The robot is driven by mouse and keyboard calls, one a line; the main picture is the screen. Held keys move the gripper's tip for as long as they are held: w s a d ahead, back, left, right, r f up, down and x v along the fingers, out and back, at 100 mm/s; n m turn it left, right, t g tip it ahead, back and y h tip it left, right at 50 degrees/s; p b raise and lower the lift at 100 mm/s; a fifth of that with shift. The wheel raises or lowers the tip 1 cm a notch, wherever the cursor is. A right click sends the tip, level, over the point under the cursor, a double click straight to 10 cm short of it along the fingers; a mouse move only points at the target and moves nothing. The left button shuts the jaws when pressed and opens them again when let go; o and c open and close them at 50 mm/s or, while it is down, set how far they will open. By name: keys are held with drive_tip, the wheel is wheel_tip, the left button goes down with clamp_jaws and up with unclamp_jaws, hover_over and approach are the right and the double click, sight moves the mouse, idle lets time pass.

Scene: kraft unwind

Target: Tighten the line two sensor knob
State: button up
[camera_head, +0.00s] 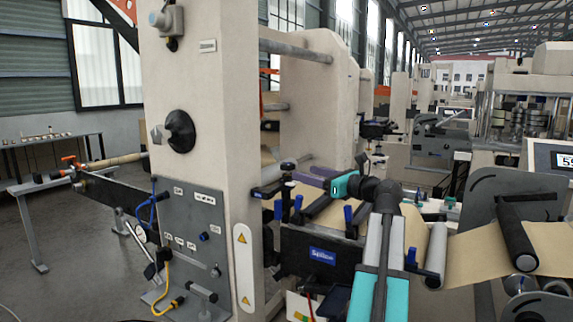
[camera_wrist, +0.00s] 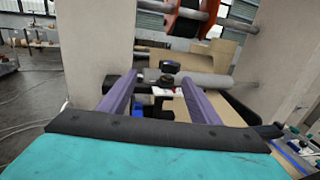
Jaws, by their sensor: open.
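My gripper (camera_head: 290,174) is open, with its two purple fingers pointing left in the head view, in front of the machine frame. In the wrist view, the open fingers (camera_wrist: 164,84) reach forward on either side of a small black knob (camera_wrist: 169,67). The knob stands beyond or between the fingertips, above a small white plate with a red mark. I cannot see contact. A black knob (camera_head: 288,166) also shows at the fingertips in the head view. I cannot read any label that says which line it serves.
Blue-handled levers (camera_head: 348,214) stand near a black bracket with a blue label (camera_head: 322,255). Brown kraft web (camera_head: 470,256) runs over rollers at the right. The beige machine column (camera_head: 187,90) stands to the left. A grey roller (camera_wrist: 205,82) crosses behind the knob.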

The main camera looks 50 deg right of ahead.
sight(292, 168)
drive_tip(key=shift+s+d+h, duration=0.3)
drive_tip(key=shift+s+d, duration=0.6)
drive_tip(key=shift+d, duration=0.05)
drive_tip(key=shift+w, duration=0.15)
drive_tip(key=w+p, duration=0.2)
drive_tip(key=w, duration=1.1)
drive_tip(key=shift+w, duration=0.3)
drive_tip(key=c, duration=1.1)
drive_tip(key=shift+o, duration=0.2)
drive_tip(key=shift+m, duration=0.3)
